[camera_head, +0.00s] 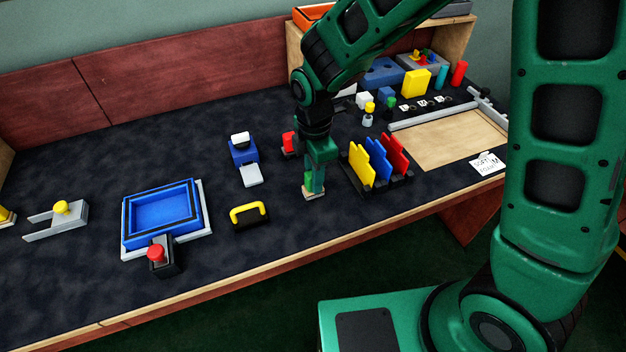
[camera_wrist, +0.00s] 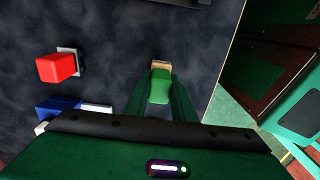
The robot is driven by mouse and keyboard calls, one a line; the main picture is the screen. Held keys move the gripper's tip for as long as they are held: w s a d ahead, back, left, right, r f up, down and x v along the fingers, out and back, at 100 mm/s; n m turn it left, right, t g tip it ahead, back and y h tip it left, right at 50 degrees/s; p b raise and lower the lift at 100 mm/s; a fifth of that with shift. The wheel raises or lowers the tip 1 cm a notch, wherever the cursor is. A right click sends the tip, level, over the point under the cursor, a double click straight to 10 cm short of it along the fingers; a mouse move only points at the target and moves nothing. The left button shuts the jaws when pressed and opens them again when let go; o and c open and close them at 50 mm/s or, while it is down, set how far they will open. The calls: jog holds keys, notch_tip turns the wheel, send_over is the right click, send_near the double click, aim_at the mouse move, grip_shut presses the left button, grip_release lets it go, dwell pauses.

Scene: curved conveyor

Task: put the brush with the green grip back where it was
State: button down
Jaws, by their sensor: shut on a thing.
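The brush with the green grip (camera_head: 308,180) is upright between the fingers of my gripper (camera_head: 315,178), near the front of the dark table, left of the card rack. Its pale lower end is at or just above the table top; I cannot tell if it touches. In the wrist view the brush's green grip (camera_wrist: 160,86) sits between the two green fingers of my gripper (camera_wrist: 161,92), with its tan end showing beyond them. My gripper is shut on it. No marked place for the brush is clear in either view.
A rack with yellow, blue and red plates (camera_head: 374,163) stands close on the right. A red block (camera_head: 289,142) is behind; it also shows in the wrist view (camera_wrist: 56,68). A yellow handle (camera_head: 249,212) lies left. The table's front edge (camera_head: 345,232) is near.

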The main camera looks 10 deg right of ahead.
jog(key=shift+f, duration=0.9)
jog(key=c, duration=1.5)
grip_release()
jog(key=shift+f, duration=0.15)
notch_tip(320, 180, up, 12)
jog(key=shift+r, duration=0.15)
